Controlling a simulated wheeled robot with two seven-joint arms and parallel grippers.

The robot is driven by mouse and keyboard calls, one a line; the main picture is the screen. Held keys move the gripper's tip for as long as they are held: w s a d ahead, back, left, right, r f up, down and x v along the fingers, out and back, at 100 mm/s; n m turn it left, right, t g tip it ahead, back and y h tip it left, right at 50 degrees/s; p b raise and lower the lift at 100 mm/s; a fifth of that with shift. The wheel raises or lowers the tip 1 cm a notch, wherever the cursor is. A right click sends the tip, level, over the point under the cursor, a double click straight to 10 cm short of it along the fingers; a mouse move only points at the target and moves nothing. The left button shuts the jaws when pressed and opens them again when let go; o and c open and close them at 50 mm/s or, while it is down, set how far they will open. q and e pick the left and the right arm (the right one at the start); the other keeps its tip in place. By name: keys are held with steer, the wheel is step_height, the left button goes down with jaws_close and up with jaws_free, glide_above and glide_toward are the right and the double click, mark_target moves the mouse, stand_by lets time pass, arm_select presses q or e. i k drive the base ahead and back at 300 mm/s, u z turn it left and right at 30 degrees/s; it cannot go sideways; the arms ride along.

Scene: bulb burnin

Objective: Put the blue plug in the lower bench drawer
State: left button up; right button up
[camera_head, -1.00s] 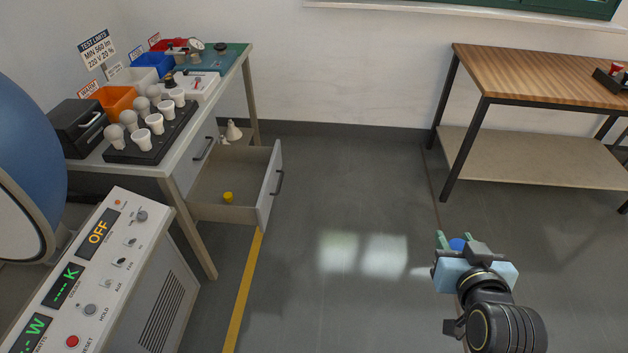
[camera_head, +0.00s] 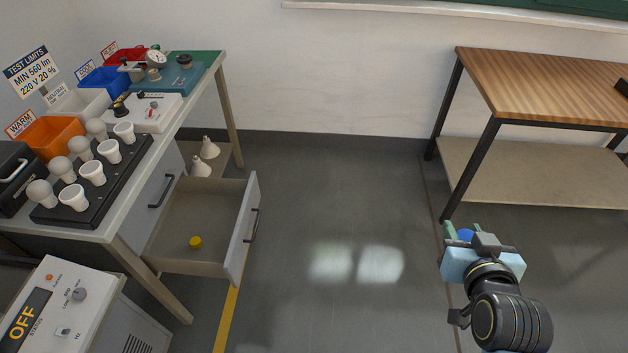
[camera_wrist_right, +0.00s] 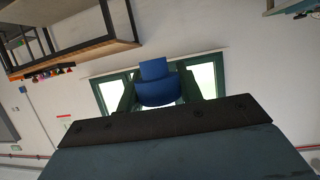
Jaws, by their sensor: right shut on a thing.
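The blue plug (camera_wrist_right: 157,85) is held between the fingers of my right gripper in the right wrist view. In the head view my right gripper (camera_head: 460,233) is at the lower right over the open floor, and only a bit of the blue plug (camera_head: 465,235) shows between its fingers. It is shut on the plug. The open bench drawer (camera_head: 200,212) is pulled out under the bench at left, well to the left of the gripper. A yellow plug (camera_head: 195,242) lies in it. My left gripper is out of view.
The bench (camera_head: 190,110) carries a black rack (camera_head: 115,180) of bulbs and white cups, coloured bins and test gear. White conical things (camera_head: 205,150) stand on a shelf behind the drawer. A wooden table (camera_head: 540,85) stands at right. Floor between drawer and gripper is clear.

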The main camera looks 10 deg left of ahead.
mark_target(215, 239)
steer(key=i, duration=3.1)
steer(key=u, duration=4.75)
steer(key=i, duration=0.5)
steer(key=u, duration=0.05)
